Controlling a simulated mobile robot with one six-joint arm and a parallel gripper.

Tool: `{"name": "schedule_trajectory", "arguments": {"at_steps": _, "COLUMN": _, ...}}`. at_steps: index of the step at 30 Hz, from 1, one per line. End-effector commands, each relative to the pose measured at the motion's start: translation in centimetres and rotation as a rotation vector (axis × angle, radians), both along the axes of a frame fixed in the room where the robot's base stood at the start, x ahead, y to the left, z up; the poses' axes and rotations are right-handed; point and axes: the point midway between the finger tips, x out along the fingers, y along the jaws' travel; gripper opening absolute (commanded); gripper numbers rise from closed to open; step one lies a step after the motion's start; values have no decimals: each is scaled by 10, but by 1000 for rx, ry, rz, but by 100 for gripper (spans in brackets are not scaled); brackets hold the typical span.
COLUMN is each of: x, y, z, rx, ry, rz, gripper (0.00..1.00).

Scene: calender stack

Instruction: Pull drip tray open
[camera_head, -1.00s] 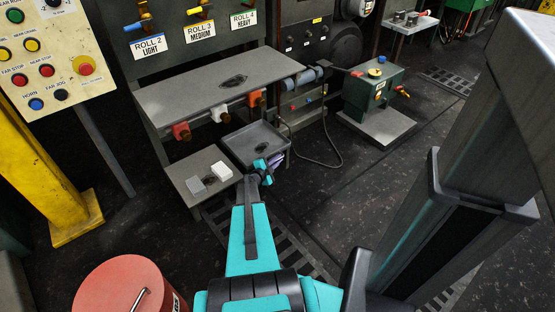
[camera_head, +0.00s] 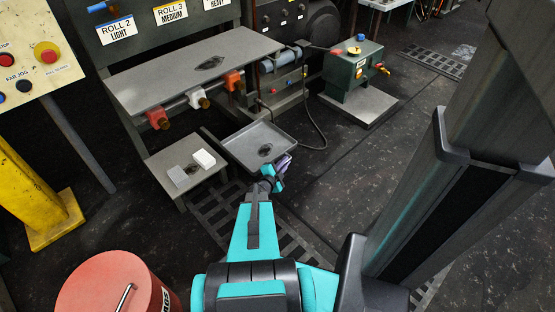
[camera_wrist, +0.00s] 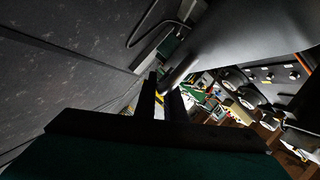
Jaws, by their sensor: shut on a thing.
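The drip tray (camera_head: 241,150) is a shallow grey tray with a raised rim and a dark stain on its floor. It sits low, in front of and below the long grey shelf, right of a small side table. My gripper (camera_head: 274,178) is at the tray's near edge, shut on its front; a small purple piece (camera_head: 284,162) shows there, partly hidden by the gripper. In the wrist view, my two dark fingers (camera_wrist: 162,98) reach to the edge of a large dark surface (camera_wrist: 235,35), which looks like the tray's underside or side. The exact grip point is dark and unclear.
The grey shelf (camera_head: 185,75) has red and white valves under its front edge. The side table (camera_head: 178,158) holds a grey and a white block. A floor grating (camera_head: 215,215), a red drum (camera_head: 110,285) and a green box unit (camera_head: 352,72) stand around.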

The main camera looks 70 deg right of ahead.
Motion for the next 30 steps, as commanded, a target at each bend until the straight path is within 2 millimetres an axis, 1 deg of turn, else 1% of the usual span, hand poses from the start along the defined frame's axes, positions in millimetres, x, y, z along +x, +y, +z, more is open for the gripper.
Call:
{"name": "schedule_trajectory", "arguments": {"at_steps": 1, "x": -11, "y": 4, "z": -1, "rx": -3, "ry": -2, "rz": -10, "gripper": 0}}
{"name": "schedule_trajectory", "arguments": {"at_steps": 7, "x": -25, "y": 11, "z": 0, "rx": -3, "ry": -2, "rz": -9, "gripper": 0}}
{"name": "schedule_trajectory", "arguments": {"at_steps": 12, "x": -29, "y": 12, "z": 0, "rx": -3, "ry": -2, "rz": -9, "gripper": 0}}
{"name": "schedule_trajectory", "arguments": {"at_steps": 22, "x": -29, "y": 12, "z": 0, "rx": -5, "ry": -2, "rz": -10, "gripper": 0}}
{"name": "schedule_trajectory", "arguments": {"at_steps": 23, "x": -29, "y": 11, "z": 0, "rx": -5, "ry": -2, "rz": -10, "gripper": 13}}
{"name": "schedule_trajectory", "arguments": {"at_steps": 24, "x": -29, "y": 11, "z": 0, "rx": -5, "ry": -2, "rz": -10, "gripper": 19}}
{"name": "schedule_trajectory", "arguments": {"at_steps": 26, "x": -28, "y": 12, "z": 0, "rx": -5, "ry": -2, "rz": -7, "gripper": 28}}
{"name": "schedule_trajectory", "arguments": {"at_steps": 30, "x": -27, "y": 13, "z": 0, "rx": -3, "ry": -1, "rz": -5, "gripper": 28}}
